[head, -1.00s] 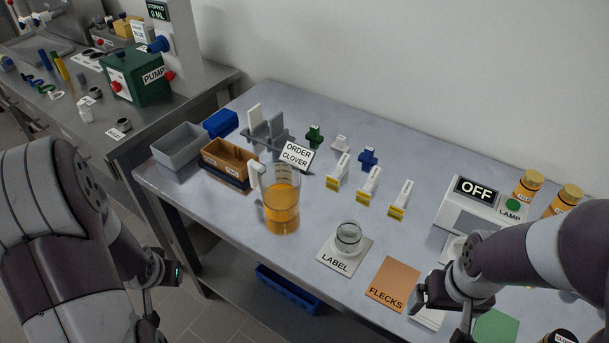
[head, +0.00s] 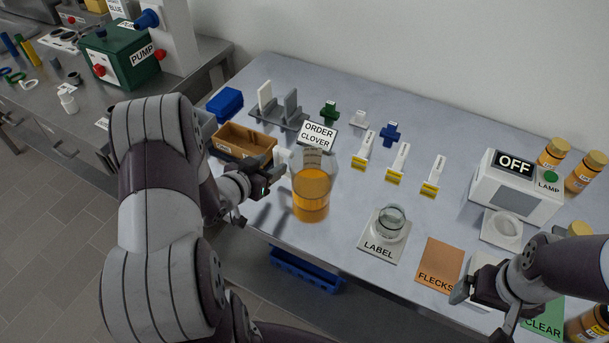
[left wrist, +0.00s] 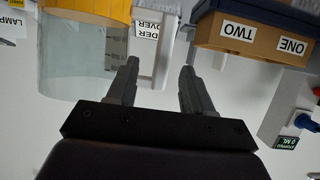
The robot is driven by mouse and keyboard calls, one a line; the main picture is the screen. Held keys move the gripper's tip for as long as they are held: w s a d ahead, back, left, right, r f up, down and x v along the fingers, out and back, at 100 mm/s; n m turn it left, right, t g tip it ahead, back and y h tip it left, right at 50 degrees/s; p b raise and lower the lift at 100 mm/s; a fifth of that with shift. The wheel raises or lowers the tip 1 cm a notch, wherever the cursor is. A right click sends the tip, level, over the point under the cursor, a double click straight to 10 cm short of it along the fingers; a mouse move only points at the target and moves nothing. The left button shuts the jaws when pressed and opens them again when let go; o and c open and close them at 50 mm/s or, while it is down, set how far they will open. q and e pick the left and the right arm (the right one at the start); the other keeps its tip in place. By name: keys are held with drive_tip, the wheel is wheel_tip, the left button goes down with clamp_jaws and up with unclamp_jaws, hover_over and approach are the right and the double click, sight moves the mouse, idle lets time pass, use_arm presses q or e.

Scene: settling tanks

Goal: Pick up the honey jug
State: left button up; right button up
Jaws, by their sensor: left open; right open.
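The honey jug (head: 312,195) is a clear jug with amber honey in its lower part. It stands upright on the grey table, with a white handle (head: 282,158) on its left. My left gripper (head: 277,180) is open just left of the jug, near the handle, which it partly hides. In the left wrist view the jug (left wrist: 84,55) shows upside down at upper left, beside the open fingers (left wrist: 158,82). A white piece, apparently the handle, shows beyond the gap between them. My right gripper (head: 462,305) is at the lower right, apart from the jug.
The order clover sign (head: 318,135) stands behind the jug, and a brown bin (head: 245,140) is behind my left gripper. A glass jar (head: 390,222) sits on the label pad (head: 372,250) to the right. Table between jug and yellow-tipped tools is clear.

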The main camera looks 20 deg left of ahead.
sight(276, 161)
use_arm(q)
drive_tip(key=x, duration=0.5)
drive_tip(key=shift+s+a+f, duration=0.1)
drive_tip(key=shift+f, duration=0.2)
drive_tip(key=shift+w+f, duration=0.1)
drive_tip(key=shift+w, duration=0.1)
drive_tip(key=shift+s, duration=0.1)
drive_tip(key=c, duration=0.6)
clamp_jaws()
drive_tip(key=shift+r, duration=0.2)
